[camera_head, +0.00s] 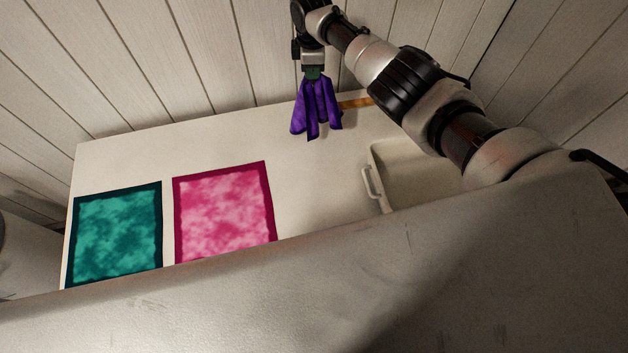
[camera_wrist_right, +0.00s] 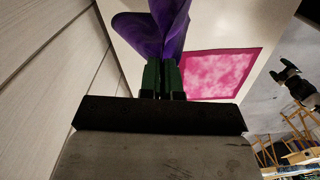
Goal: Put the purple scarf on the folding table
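The purple scarf (camera_head: 317,108) hangs in loose folds from my right gripper (camera_head: 315,74), above the back edge of a pale table (camera_head: 300,190). In the right wrist view the scarf (camera_wrist_right: 152,35) comes out from between the green fingers of the right gripper (camera_wrist_right: 161,75), which are shut on it. The frames do not show clearly whether the scarf's lower end touches the table.
A pink cloth (camera_head: 224,213) and a teal cloth (camera_head: 117,234) lie flat on the left half of the table. A pale tray with a handle (camera_head: 373,182) sits at the right. Bare tabletop lies between the pink cloth and the tray. A panelled wall (camera_head: 180,60) stands behind.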

